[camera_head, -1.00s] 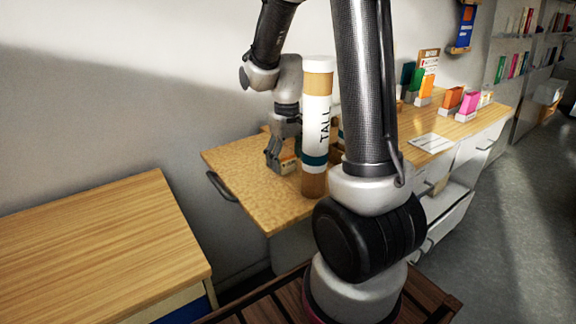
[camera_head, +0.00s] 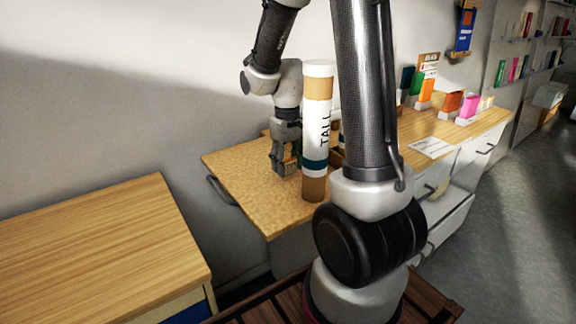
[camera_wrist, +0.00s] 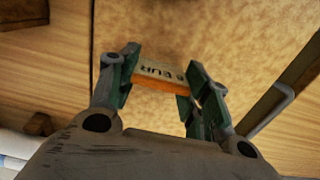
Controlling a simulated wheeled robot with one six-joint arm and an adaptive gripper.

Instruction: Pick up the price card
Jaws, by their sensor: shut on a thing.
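The price card (camera_wrist: 158,78) is a small block with an orange edge and a pale face with dark lettering ending in "EUR". In the wrist view it sits between the green pads of my gripper (camera_wrist: 160,85), which is shut on it. In the head view my gripper (camera_head: 284,168) is low over the wooden counter top, just left of the tall tube. A bit of the card's orange (camera_head: 292,159) shows at the fingers. I cannot tell whether the card touches the counter.
A tall white and tan tube (camera_head: 317,125) lettered "TALL" stands close to the right of my gripper. The wooden counter (camera_head: 247,186) carries coloured boxes (camera_head: 468,106) and a white sheet (camera_head: 431,147) farther right. Another wooden table (camera_head: 95,245) at the left has a bare top.

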